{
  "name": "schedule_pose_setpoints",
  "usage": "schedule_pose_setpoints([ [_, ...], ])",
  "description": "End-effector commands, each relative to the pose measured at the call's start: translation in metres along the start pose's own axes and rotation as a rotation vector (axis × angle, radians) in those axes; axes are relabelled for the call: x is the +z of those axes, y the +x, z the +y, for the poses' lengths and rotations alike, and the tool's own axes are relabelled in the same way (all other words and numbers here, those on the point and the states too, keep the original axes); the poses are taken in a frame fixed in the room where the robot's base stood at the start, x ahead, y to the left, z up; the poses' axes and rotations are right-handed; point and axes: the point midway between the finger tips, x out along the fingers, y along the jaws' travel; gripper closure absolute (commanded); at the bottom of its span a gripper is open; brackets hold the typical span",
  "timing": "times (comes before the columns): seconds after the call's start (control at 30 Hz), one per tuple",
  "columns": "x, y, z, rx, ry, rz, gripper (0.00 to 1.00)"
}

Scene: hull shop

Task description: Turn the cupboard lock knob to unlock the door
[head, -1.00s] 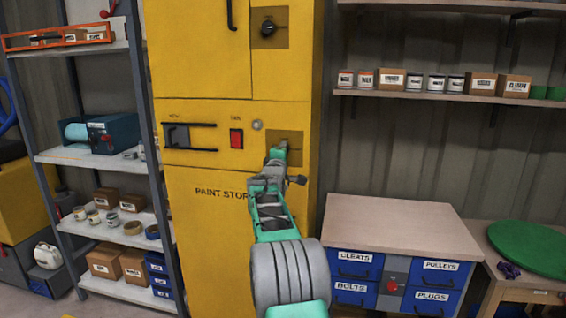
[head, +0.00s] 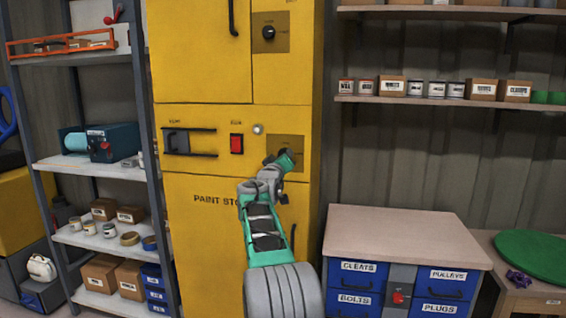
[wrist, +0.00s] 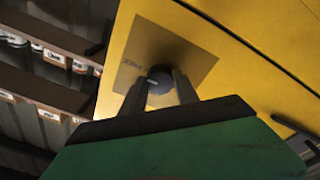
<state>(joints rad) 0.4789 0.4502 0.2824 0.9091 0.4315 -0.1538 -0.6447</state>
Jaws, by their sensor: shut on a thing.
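The yellow paint store cupboard (head: 219,88) stands in the middle of the head view. Its upper dark round knob (head: 268,32) sits on a brown plate. A lower knob on another brown plate (head: 298,148) is hidden behind my gripper (head: 287,157) in the head view. In the wrist view a dark round knob (wrist: 159,80) with a pale mark sits on a brown plate (wrist: 197,60). My gripper (wrist: 158,88) has its two fingers on either side of this knob, shut on it. The wrist view is tilted relative to the cupboard.
A black-handled panel (head: 190,141) and a red switch (head: 237,143) are left of the lower plate. A drawer cabinet (head: 400,235) stands at the right. Grey shelving (head: 105,163) stands at the left. A wall shelf (head: 450,103) holds boxes and cans.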

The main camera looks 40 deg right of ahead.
Motion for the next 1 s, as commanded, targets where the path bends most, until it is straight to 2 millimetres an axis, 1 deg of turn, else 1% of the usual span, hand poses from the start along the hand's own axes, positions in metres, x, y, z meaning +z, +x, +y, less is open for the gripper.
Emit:
schedule_pose_setpoints([
  [0.3,0.0001,0.0000,-0.0006,0.007,0.090,-0.005,1.00],
  [0.73,-0.0003,0.0000,-0.0003,0.008,0.100,-0.005,1.00],
  [0.77,-0.0003,0.0000,-0.0003,0.008,0.100,-0.005,0.63],
  [1.0,-0.0004,0.0000,-0.0004,0.007,0.099,-0.005,0.43],
])
